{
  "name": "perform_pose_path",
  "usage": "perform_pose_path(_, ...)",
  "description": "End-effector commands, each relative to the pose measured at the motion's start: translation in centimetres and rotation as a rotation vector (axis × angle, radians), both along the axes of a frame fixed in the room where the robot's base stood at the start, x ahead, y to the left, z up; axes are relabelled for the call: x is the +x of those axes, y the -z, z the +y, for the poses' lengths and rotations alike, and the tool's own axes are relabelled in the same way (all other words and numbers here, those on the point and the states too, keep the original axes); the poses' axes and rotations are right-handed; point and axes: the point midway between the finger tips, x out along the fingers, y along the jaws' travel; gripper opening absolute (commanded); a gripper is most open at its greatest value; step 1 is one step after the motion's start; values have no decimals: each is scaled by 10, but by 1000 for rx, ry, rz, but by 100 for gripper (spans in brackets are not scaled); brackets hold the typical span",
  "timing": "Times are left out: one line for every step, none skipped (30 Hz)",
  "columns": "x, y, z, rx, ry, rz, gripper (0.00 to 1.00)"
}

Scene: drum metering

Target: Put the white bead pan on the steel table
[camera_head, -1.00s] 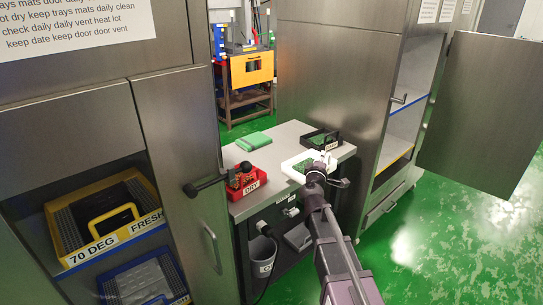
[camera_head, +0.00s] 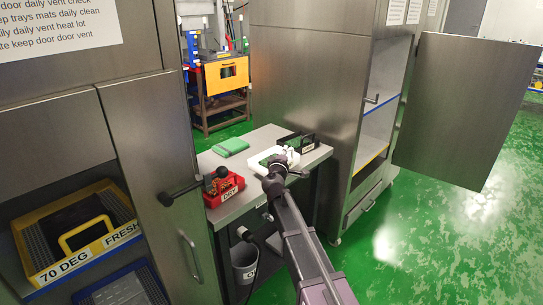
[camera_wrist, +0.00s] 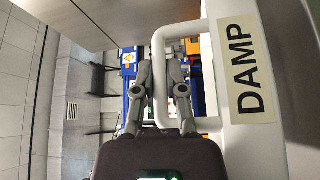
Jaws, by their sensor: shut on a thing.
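The white bead pan (camera_head: 257,160) is at the steel table (camera_head: 246,189), over its front middle. I cannot tell whether its base touches the tabletop. Green beads show inside it. My gripper (camera_head: 290,156) is at the pan's right side and hides part of it. In the wrist view, my gripper (camera_wrist: 162,78) is shut on the white handle of the pan (camera_wrist: 225,80), with a finger on each side of the bar. The pan's wall there carries a label reading DAMP.
A red tray (camera_head: 226,194) sits at the table's left and a black-handled tray (camera_head: 303,143) at its back right. A green cloth or pad (camera_head: 230,147) lies at the back left. A grey bin (camera_head: 244,265) stands below. Cabinets flank the table; an open door (camera_head: 465,110) stands right.

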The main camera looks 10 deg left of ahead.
Motion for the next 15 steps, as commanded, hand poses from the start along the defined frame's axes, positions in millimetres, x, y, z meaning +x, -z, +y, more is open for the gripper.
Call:
perform_pose_path(12,2,9,0,-1,0,0)
perform_pose_path(16,2,13,0,-1,0,0)
perform_pose_path(21,3,17,0,-1,0,0)
perform_pose_path(25,3,21,0,0,0,0)
perform_pose_path(29,4,24,0,0,0,0)
perform_pose_path(34,5,29,0,1,0,0)
perform_pose_path(38,5,32,0,1,0,0)
perform_pose_path(41,5,35,0,1,0,0)
perform_pose_path(45,6,39,0,1,0,0)
perform_pose_path(48,6,42,-1,1,0,0)
perform_pose_path(50,6,44,-1,1,0,0)
perform_pose_path(52,7,46,-1,1,0,0)
perform_pose_path(53,7,47,-1,1,0,0)
perform_pose_path(54,7,49,-1,1,0,0)
perform_pose_path(55,7,49,-1,1,0,0)
